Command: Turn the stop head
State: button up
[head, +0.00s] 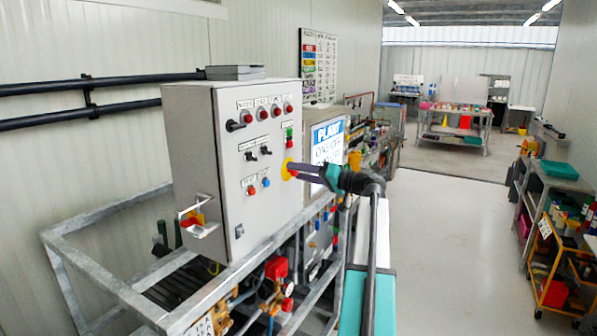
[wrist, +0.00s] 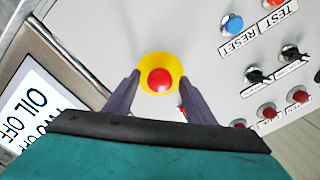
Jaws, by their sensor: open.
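The stop head is a red mushroom button (wrist: 160,80) on a round yellow plate (wrist: 146,62), on the front of a grey control cabinet (head: 200,150). In the head view the yellow plate (head: 286,168) shows at the cabinet's right edge, partly covered by my gripper. My gripper (wrist: 158,88) is open, with its two dark fingers on either side of the red head. In the head view my gripper (head: 292,167) reaches in from the right. I cannot tell whether the fingertips touch the head or the plate.
The panel also carries blue (wrist: 233,23) and other push buttons, black switches (wrist: 290,52) and red lamps (wrist: 298,95). A sign (head: 328,142) stands behind my gripper. A metal frame (head: 110,290) surrounds the cabinet's foot.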

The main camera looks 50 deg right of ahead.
jog(key=shift+w, duration=0.15)
jog(key=c, duration=1.1)
jog(key=shift+m, duration=0.3)
jog(key=shift+m+b, duration=0.3)
jog(key=shift+m, duration=2.1)
